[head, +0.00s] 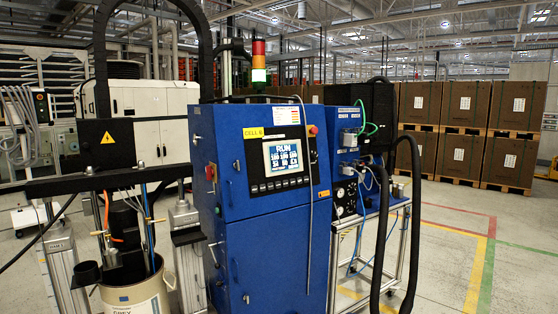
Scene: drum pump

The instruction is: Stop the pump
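The drum pump stands at the left, with a black crossbeam (92,182) on metal posts above a pale drum (137,297). Beside it is a blue control cabinet (262,243) with a yellow "CELL 6" label. Its screen (283,156) reads "RUN" above several numbers, and a row of buttons (279,185) lies below the screen. A red round knob (312,131) sits near the cabinet's upper right edge, and another red one (210,172) is on its left side. A signal tower (258,62) with a red top section stands behind the cabinet. Neither of my grippers is in view.
A metal-frame cart (395,212) with gauges and black hoses stands right of the cabinet. Brown boxes (463,129) on pallets are stacked behind. The floor (449,250) at the right is open, with red, yellow and green lines.

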